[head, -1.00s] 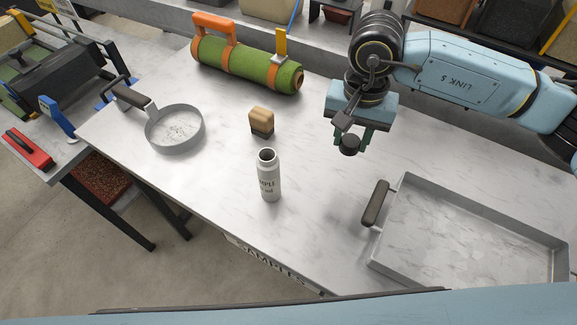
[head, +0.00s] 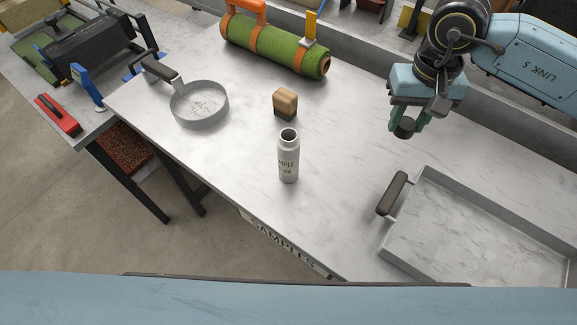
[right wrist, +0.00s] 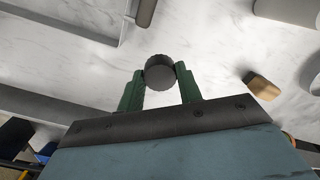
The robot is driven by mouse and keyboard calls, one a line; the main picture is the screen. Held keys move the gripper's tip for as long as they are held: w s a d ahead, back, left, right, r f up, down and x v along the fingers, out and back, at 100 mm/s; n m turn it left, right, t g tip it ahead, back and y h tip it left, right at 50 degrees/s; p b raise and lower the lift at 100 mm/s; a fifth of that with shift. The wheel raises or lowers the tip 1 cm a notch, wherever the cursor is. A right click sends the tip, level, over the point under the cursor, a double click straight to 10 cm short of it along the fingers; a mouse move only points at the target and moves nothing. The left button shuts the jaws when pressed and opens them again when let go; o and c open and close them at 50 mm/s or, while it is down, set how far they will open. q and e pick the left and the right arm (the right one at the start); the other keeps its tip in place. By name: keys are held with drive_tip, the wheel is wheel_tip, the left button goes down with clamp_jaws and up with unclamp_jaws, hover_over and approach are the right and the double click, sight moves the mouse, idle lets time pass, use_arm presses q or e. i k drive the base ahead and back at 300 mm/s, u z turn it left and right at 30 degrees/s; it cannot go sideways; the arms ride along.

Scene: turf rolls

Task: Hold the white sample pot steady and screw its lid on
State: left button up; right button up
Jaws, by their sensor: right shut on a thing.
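The white sample pot (head: 288,158) stands upright and open-mouthed near the middle of the table in the head view. Its lettering faces me and nothing holds it. My right gripper (head: 406,122) is above the table to the right of the pot, fingers pointing down. It is shut on the dark round lid (head: 404,129). In the right wrist view the lid (right wrist: 159,72) sits between the two green fingertips. The lid is well apart from the pot. My left gripper is in neither view.
A wood-backed brush (head: 285,101) stands just behind the pot. A round sieve pan (head: 199,106) lies to the left, and a green turf roll (head: 275,52) at the back. A shallow metal tray (head: 410,240) with a dark handle takes up the front right. The table between pot and tray is clear.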

sight(288, 142)
drive_tip(key=k, duration=1.6)
drive_tip(key=z, duration=0.65)
drive_tip(key=i, duration=1.5)
drive_tip(key=u, duration=1.3)
